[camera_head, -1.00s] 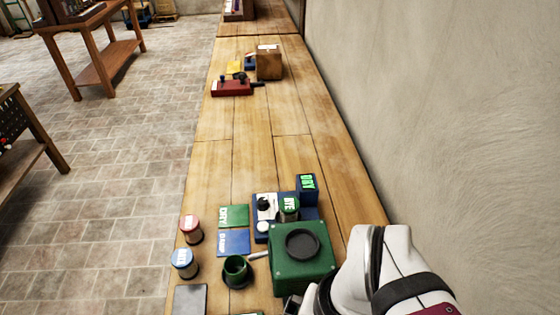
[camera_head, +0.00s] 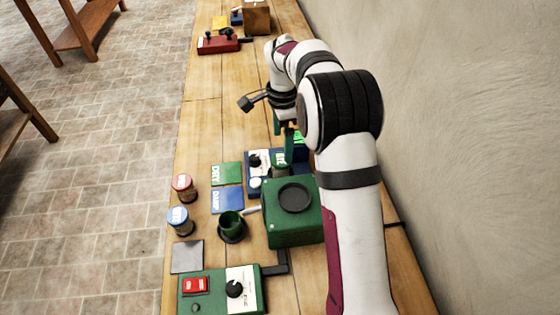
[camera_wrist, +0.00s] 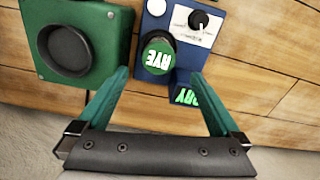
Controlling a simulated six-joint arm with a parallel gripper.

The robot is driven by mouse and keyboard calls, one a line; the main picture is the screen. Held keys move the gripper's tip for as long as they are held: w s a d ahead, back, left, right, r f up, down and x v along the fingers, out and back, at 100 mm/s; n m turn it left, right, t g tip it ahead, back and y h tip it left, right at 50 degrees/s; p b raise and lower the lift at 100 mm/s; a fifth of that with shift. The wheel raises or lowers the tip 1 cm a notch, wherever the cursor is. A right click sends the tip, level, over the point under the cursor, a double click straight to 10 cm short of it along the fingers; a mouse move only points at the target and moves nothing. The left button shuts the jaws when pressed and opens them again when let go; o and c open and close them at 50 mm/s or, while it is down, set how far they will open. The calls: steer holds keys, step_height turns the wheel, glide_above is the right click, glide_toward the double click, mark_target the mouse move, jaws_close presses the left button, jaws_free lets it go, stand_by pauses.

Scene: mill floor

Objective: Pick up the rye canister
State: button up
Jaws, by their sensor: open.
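The rye canister (camera_wrist: 157,54), with a green lid or top marked RYE, stands upright on the blue device (camera_wrist: 193,28) with a white dial panel. In the head view the rye canister (camera_head: 279,159) is partly hidden by my gripper (camera_head: 287,150). In the wrist view my gripper (camera_wrist: 160,76) is open, its two green fingers pointing toward the canister with one to each side. The canister shows beyond the gap between the fingertips, and nothing is held. Whether the fingers have reached its height I cannot tell.
A green box with a round black opening (camera_head: 292,226) stands close to the canister. Red-lidded (camera_head: 184,187) and blue-lidded (camera_head: 180,219) canisters stand left. The wall rises at right.

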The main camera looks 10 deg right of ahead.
mark_target(281, 159)
steer(key=f, duration=0.7)
steer(key=shift+s+a+f, duration=0.2)
steer(key=shift+f, duration=0.1)
jaws_close()
